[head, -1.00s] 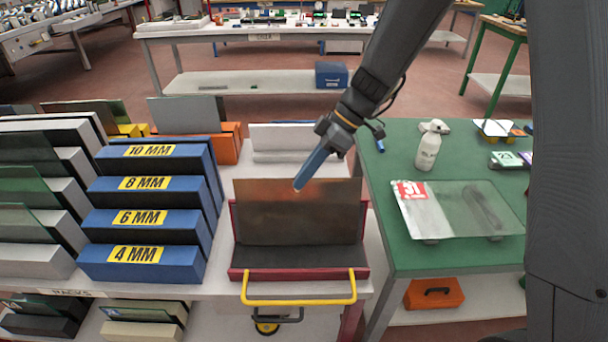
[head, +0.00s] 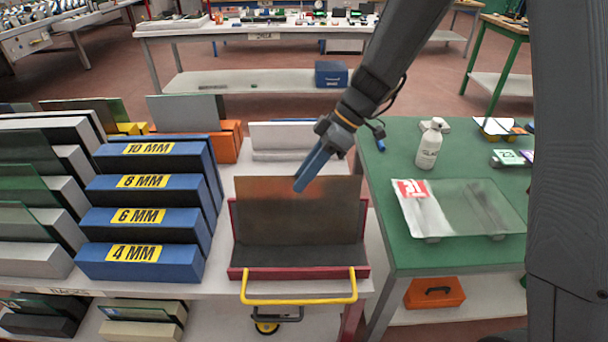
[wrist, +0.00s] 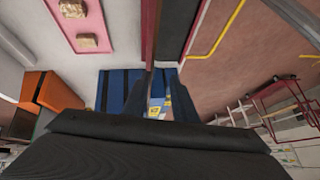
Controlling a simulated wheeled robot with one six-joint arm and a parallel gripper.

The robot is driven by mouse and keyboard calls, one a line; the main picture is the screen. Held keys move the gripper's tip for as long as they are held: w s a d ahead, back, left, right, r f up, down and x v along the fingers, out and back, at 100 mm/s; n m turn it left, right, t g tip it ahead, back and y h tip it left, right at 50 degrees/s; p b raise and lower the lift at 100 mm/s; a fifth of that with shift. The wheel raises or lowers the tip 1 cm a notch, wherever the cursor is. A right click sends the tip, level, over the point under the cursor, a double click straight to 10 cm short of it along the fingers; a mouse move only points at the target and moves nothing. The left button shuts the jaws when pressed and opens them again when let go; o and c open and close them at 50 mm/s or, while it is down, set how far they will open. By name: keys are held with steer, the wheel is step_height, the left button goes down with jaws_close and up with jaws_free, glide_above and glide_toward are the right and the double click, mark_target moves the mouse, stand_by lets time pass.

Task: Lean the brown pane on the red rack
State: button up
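The brown pane (head: 300,212) stands in the red rack (head: 300,273), its lower edge on the dark base and its face leaning back against the rack. The pane's upper edge rises above the red side frame. I cannot tell whether either finger still touches the pane.
Blue racks (head: 140,255) with thickness labels stand to the left. An orange rack (head: 226,145) and a white rack (head: 283,138) stand behind. A green table (head: 440,258) on the right holds a bottle (head: 429,146) and a clear pane (head: 470,208). A yellow handle (head: 300,301) fronts the red rack.

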steer(key=shift+d+r, duration=0.1)
steer(key=b+v, duration=0.1)
steer(key=v, duration=0.6)
steer(key=shift+w+d+r+b, duration=0.1)
steer(key=shift+r+b, duration=0.15)
steer(key=shift+b, duration=0.1)
steer(key=s+d+f+m+t+h, duration=0.1)
steer(key=s+d+f+m+h, duration=0.2)
steer(key=s+d+m, duration=0.4)
steer(key=s+d+f+m+t+h, duration=0.1)
steer(key=s+d+f+m+h, duration=0.2)
steer(key=d+m, duration=0.7)
steer(key=shift+s+d+f+m+t+h, duration=0.35)
steer(key=shift+s+f, duration=0.75)
steer(key=shift+s, duration=1.25)
steer(key=shift+a, duration=0.1)
